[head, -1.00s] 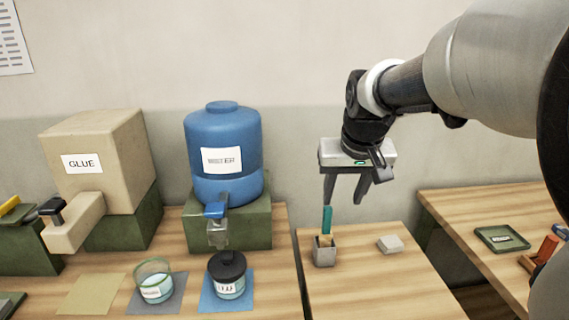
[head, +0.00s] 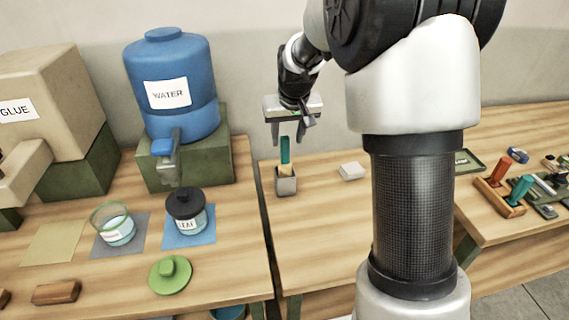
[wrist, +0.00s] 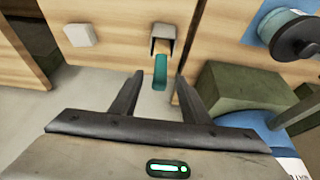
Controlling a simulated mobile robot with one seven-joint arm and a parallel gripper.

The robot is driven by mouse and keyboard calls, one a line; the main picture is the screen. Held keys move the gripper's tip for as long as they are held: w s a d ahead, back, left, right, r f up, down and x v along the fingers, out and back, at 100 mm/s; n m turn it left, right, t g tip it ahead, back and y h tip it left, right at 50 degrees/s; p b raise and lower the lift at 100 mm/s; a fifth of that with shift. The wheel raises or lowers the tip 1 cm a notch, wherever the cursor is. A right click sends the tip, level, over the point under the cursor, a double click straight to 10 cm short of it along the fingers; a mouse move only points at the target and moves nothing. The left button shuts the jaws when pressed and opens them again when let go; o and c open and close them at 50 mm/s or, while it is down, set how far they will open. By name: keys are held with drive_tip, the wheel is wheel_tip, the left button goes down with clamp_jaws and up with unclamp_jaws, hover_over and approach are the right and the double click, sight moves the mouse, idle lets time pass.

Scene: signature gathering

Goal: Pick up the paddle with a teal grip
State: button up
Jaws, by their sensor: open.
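The paddle's teal grip (head: 285,149) stands upright out of a small grey holder (head: 286,186) on the middle table. In the wrist view the teal grip (wrist: 160,71) points toward my gripper, and the grey holder (wrist: 163,34) lies beyond it. My gripper (head: 286,140) is above the holder, fingers pointing down. In the wrist view my gripper (wrist: 157,95) is open, its fingers on either side of the grip's end with gaps showing. The paddle's lower part is mostly hidden in the holder.
A white block (head: 351,171) lies right of the holder. A blue water dispenser (head: 172,90) and a black-lidded jar (head: 187,212) stand left. A wooden rack (head: 499,196) with red and teal handles is on the right table. My arm hides part of the middle table.

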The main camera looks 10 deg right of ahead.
sight(285, 148)
drive_tip(key=shift+w+p+x, duration=0.15)
drive_tip(key=shift+p+x, duration=0.05)
drive_tip(key=shift+x, duration=1.6)
drive_tip(key=shift+w+p+x, duration=0.15)
drive_tip(key=shift+x, duration=1.65)
drive_tip(key=shift+r, duration=0.15)
drive_tip(key=shift+c, duration=0.4)
clamp_jaws()
